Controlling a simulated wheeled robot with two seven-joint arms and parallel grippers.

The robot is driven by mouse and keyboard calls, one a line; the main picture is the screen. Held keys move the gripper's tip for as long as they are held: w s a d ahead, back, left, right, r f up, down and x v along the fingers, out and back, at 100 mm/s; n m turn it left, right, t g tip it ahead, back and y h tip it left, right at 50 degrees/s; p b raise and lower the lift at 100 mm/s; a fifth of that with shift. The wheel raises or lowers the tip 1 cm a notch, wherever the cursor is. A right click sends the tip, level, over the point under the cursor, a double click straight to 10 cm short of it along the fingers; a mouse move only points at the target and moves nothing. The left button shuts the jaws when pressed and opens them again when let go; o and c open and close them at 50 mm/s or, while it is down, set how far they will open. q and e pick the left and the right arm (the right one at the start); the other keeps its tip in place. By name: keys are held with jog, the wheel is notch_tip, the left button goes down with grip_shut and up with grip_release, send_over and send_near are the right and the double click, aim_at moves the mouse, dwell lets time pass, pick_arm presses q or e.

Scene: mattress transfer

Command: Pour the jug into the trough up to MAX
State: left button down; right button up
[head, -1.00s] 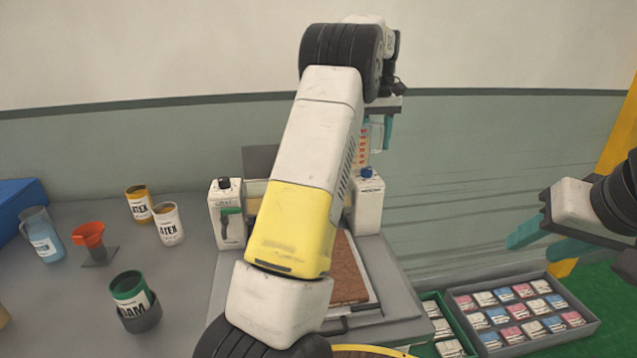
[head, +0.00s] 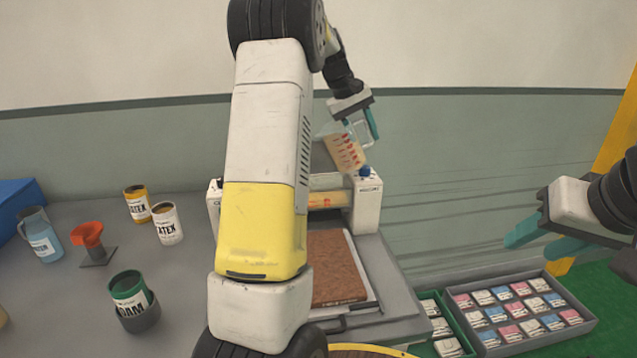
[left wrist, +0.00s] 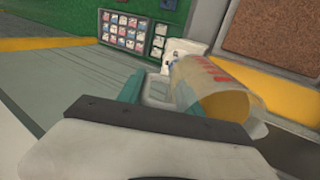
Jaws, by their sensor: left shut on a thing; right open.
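My left gripper (head: 364,127) is shut on the handle of a clear jug (head: 345,153) with red markings and pale amber liquid inside. The jug is tilted, its upper end leaning left, above the machine between two white posts. The jug also shows in the left wrist view (left wrist: 215,88), with amber liquid near its mouth. The trough (head: 325,200) seems to be the yellowish strip between the posts; its MAX mark and level cannot be read. I cannot tell whether liquid is flowing. My right gripper (head: 535,240) is open and empty at the right.
A brown board (head: 335,266) lies in front of the machine. Labelled cans (head: 166,223), a red funnel (head: 89,236), a green can (head: 130,290) and a blue jug (head: 40,236) stand at the left. A grey tray of small packs (head: 590,322) lies at the right.

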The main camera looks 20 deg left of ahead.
aim_at(355, 133)
pick_arm(q)
jog(key=shift+s+a+h, duration=0.1)
jog(key=shift+a+h, duration=0.15)
jog(key=shift+h, duration=0.15)
jog(key=shift+s+a+t, duration=0.1)
jog(key=shift+a+t, duration=0.05)
jog(key=shift+t, duration=0.15)
jog(key=shift+s+a+r+t+h+p, duration=0.4)
jog(key=shift+a+h+p, duration=0.15)
jog(key=shift+h+p, duration=0.1)
dwell(0.5)
jog(key=shift+s+a+f+t+h+p, duration=0.25)
jog(key=shift+a+f+t+h+p, duration=0.25)
jog(key=shift+h, duration=0.25)
dwell(0.6)
jog(key=shift+s+a+r+t+h+p, duration=0.15)
jog(key=shift+a+r+t+h+p, duration=0.2)
jog(key=shift+h+p, duration=0.4)
dwell(0.9)
jog(key=shift+s+a+r+t+h+p, duration=0.15)
jog(key=shift+a+r+t+h+p, duration=0.1)
jog(key=shift+r+h+p, duration=0.15)
jog(key=shift+s+a+r+t+h+p, duration=0.1)
jog(key=shift+r+t+h+p, duration=0.15)
jog(key=shift+r+p, duration=0.15)
dwell(1.8)
jog(key=shift+s+a, duration=0.1)
dwell(0.4)
